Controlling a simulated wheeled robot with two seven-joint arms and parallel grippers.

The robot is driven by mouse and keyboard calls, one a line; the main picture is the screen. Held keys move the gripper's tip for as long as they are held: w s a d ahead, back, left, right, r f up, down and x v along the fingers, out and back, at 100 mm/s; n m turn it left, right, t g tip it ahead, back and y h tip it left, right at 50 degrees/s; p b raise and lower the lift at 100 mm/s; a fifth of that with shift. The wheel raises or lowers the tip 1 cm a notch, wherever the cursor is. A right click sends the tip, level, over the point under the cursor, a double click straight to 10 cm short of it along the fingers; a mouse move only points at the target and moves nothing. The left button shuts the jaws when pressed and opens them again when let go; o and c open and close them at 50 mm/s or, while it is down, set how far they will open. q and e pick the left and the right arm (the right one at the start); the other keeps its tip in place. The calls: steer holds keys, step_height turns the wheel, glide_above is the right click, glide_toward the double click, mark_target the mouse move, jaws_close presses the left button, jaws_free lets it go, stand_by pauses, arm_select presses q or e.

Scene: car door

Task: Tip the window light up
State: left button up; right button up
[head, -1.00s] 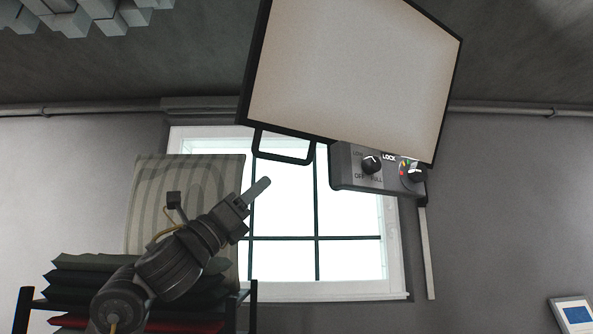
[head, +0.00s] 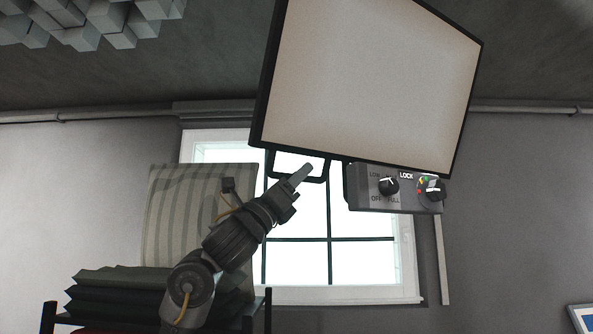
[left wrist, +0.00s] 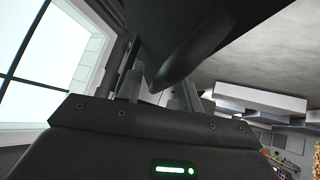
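The window light is a large pale panel (head: 365,85) with a black frame, hanging tilted in front of the window in the head view. A black loop handle (head: 272,164) sticks out below its lower left edge. My left gripper (head: 302,174) points up and right, its fingers overlapping the handle loop in the picture. I cannot tell whether they touch it, or whether the fingers are open or shut. In the left wrist view a dark rounded shape (left wrist: 185,55) crosses close in front of the fingers, partly hiding them. My right gripper is not in view.
A control box (head: 395,190) with two knobs is fixed below the panel, right of the handle. Behind stand the bright window (head: 300,262), a striped cushion (head: 195,210) and a stack of dark cushions (head: 105,295). Grey blocks (head: 90,20) hang at the upper left.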

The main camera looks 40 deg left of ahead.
arm_select(q)
steer(key=shift+w, duration=0.1)
jaws_close()
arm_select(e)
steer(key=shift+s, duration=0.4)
arm_select(q)
steer(key=shift+d, duration=0.1)
